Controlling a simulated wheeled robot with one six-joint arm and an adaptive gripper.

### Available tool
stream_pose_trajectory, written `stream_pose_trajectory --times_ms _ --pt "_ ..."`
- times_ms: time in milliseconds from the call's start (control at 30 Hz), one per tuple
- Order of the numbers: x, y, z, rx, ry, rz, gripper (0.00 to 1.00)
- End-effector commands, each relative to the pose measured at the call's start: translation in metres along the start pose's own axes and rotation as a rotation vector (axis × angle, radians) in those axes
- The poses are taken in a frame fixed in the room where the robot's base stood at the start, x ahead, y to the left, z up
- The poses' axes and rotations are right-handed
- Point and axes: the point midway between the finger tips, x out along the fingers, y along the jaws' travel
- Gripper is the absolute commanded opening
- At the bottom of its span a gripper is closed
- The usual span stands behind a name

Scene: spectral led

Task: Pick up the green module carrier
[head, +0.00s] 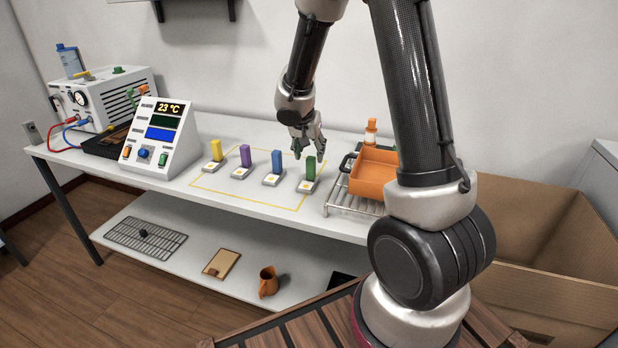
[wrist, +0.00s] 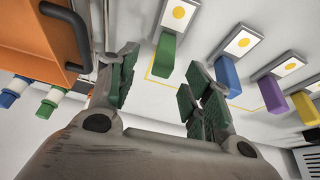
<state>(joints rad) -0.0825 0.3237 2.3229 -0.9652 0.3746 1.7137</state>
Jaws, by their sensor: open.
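The green module carrier (head: 310,169) stands upright on a small pale base at the right end of a row on the white table. In the wrist view the green carrier (wrist: 166,53) shows beyond the fingertips, between the two finger sides. My gripper (head: 304,147) is above and just behind the carrier in the head view, fingers pointing down. In the wrist view my gripper (wrist: 162,88) has its fingers spread, with nothing between the pads. Whether a finger touches the carrier cannot be told from the head view; the wrist view shows them apart.
Blue (head: 276,161), purple (head: 245,156) and yellow (head: 216,151) carriers stand left of the green one. An orange tray (head: 366,178) on a wire rack is close on the right. A display console (head: 160,140) stands left. A cardboard box (head: 545,262) is at the far right.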

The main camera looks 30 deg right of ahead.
Motion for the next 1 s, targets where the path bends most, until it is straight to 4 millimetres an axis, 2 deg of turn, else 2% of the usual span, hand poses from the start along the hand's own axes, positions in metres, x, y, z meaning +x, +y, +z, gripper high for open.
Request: stream_pose_trajectory --times_ms 33,200,467,700,833,1000 --pt "0.01 -0.005 0.004 0.008 -0.009 0.0 0.5" --pt "0.034 -0.01 0.008 0.026 -0.016 -0.001 0.5" --pt "0.053 -0.009 0.009 0.027 -0.017 -0.002 0.5" --pt "0.083 -0.005 0.009 0.026 -0.017 -0.001 0.5" --pt "0.093 -0.006 0.009 0.026 -0.017 -0.002 0.5" --pt "0.096 -0.007 0.009 0.027 -0.016 -0.004 0.5"
